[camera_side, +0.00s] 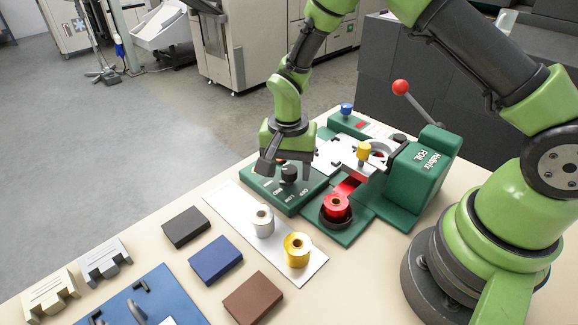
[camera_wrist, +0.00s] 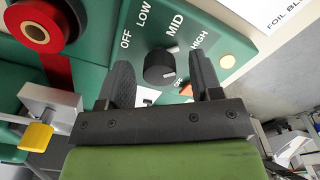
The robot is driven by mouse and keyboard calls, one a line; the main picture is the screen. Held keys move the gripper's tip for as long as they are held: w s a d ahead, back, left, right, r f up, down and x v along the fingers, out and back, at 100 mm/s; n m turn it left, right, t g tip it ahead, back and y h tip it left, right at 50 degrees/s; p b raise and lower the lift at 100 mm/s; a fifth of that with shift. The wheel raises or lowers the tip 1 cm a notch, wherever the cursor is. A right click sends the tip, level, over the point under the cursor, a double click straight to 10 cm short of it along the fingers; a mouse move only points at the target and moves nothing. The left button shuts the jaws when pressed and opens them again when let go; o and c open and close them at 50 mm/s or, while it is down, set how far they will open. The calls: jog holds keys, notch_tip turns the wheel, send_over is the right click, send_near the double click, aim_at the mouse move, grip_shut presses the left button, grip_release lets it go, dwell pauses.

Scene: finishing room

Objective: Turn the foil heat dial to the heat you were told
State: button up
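The foil heat dial (camera_wrist: 160,68) is a black knob with a white pointer mark on the green control panel (camera_side: 262,193). In the wrist view the labels OFF, LOW, MID and HIGH curve around it, and the white mark is nearest MID. In the side view the dial (camera_side: 289,173) is below my gripper (camera_side: 285,160). My gripper (camera_wrist: 162,80) is open in the wrist view, with one dark finger on each side of the dial and gaps visible. I cannot tell how deep the fingertips reach.
The green foil press (camera_side: 420,170) with a red-knobbed lever (camera_side: 401,88) stands right of the panel. A red foil roll (camera_side: 336,207) sits in front. Silver (camera_side: 262,221) and gold (camera_side: 297,250) rolls stand on a white strip. Coloured blocks (camera_side: 216,260) lie front left.

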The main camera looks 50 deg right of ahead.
notch_tip(320, 180, up, 10)
dwell(0.6)
notch_tip(320, 180, up, 9)
jog(key=n+t, duration=0.2)
send_over(289, 170)
jog(key=s, duration=0.4)
jog(key=s+r+n+t+y, duration=0.1)
jog(key=s+r+n+t, duration=0.1)
jog(key=s, duration=0.5)
jog(key=s+d+r+n+t+y, duration=0.1)
jog(key=s+r+n+t, duration=0.2)
jog(key=s+r, duration=0.2)
jog(key=s, duration=0.3)
jog(key=shift+r, duration=0.3)
